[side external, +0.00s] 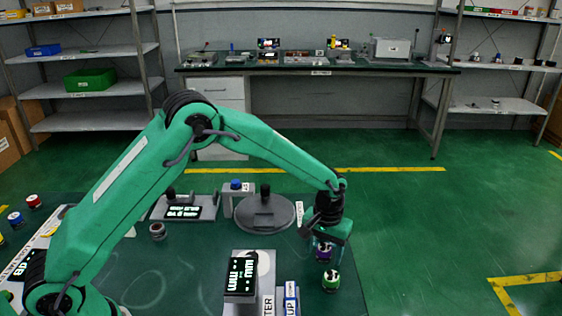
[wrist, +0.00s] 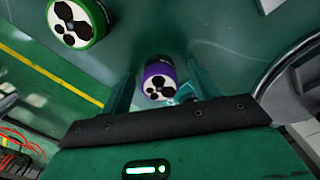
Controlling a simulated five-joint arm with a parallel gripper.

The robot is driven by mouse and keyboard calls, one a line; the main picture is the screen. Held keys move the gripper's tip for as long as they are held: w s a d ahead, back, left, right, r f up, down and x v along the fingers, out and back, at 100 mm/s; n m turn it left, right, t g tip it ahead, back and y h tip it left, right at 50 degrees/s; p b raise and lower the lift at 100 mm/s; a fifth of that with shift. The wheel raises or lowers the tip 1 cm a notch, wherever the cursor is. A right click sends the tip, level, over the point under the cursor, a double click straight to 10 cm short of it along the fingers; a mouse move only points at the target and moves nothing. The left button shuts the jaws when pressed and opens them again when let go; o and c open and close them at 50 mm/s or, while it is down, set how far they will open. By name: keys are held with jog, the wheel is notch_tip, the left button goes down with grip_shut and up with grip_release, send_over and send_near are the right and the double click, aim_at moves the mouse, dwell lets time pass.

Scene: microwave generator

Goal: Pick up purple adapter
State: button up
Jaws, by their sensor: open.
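The purple adapter (wrist: 158,80) is a short cylinder with a purple side and a white and black face. In the wrist view it lies between the two fingers of my gripper (wrist: 160,88), with a visible gap to the left finger; whether it touches the right finger I cannot tell. My gripper is open. In the side external view, my gripper (side external: 326,236) points down over the right part of the mat. The purple adapter (side external: 323,251) shows just under it, its upper part hidden by the fingers.
A green adapter (side external: 331,280) stands close by, and shows in the wrist view (wrist: 78,20) at upper left. A round grey platform (side external: 266,215) with a black knob stands left of my gripper. A display unit (side external: 241,277) stands nearer the front.

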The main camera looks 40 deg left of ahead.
aim_at(325, 247)
jog(key=c, duration=1.1)
jog(key=shift+c, duration=0.2)
jog(key=shift+r, duration=0.15)
jog(key=shift+r, duration=0.4)
notch_tip(325, 247, up, 3)
jog(key=shift+r, duration=0.1)
jog(key=s+d+r, duration=0.6)
jog(key=s+d, duration=0.2)
jog(key=shift+s+r, duration=0.3)
jog(key=shift+r, duration=0.1)
